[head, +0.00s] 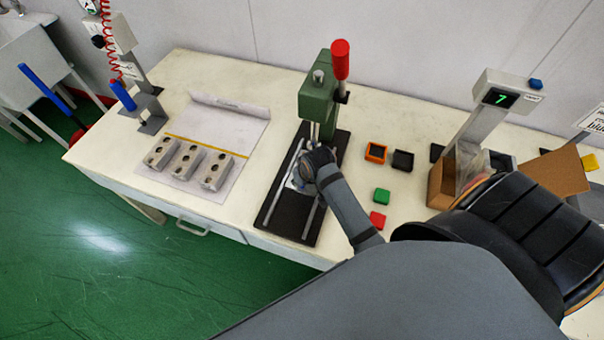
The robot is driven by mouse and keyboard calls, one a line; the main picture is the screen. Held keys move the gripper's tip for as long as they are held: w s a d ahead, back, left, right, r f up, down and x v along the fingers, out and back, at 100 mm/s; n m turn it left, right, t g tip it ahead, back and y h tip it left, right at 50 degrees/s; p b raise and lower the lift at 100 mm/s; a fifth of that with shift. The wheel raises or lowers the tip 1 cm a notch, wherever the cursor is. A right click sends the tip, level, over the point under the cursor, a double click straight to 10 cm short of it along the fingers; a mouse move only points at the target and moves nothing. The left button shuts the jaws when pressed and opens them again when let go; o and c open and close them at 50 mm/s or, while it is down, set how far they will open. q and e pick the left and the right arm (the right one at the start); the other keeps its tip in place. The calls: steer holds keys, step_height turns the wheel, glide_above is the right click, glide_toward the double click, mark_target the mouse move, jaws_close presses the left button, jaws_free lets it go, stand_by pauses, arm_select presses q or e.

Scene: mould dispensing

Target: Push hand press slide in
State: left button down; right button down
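The green hand press (313,100) with a red-tipped lever (340,60) stands upright at the back of a black base plate (275,212) on the bench. Two metal rails run along the base plate towards the front edge. The slide (291,184) is a small light metal plate on these rails, in front of the press column and partly covered by my gripper. My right gripper (303,172) is at the slide, just in front of the press. Its fingers are too small and dark to show whether they are open or shut. My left gripper is out of view.
Several metal mould blocks (187,161) lie on a white sheet (235,135) left of the press. A stand with a display (499,97) and a cardboard box (441,186) are farther right.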

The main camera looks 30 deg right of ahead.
steer(key=w+d, duration=0.2)
steer(key=d, duration=0.1)
steer(key=shift+w+d+p, duration=0.1)
steer(key=shift+w+p, duration=0.2)
steer(key=shift+w, duration=0.1)
steer(key=shift+r, duration=0.1)
steer(key=c, duration=1.4)
jaws_free()
steer(key=o, duration=0.4)
steer(key=shift+s+r, duration=0.1)
steer(key=shift+r, duration=0.1)
steer(key=v, duration=1.1)
steer(key=shift+r, duration=0.2)
steer(key=shift+s+f, duration=0.1)
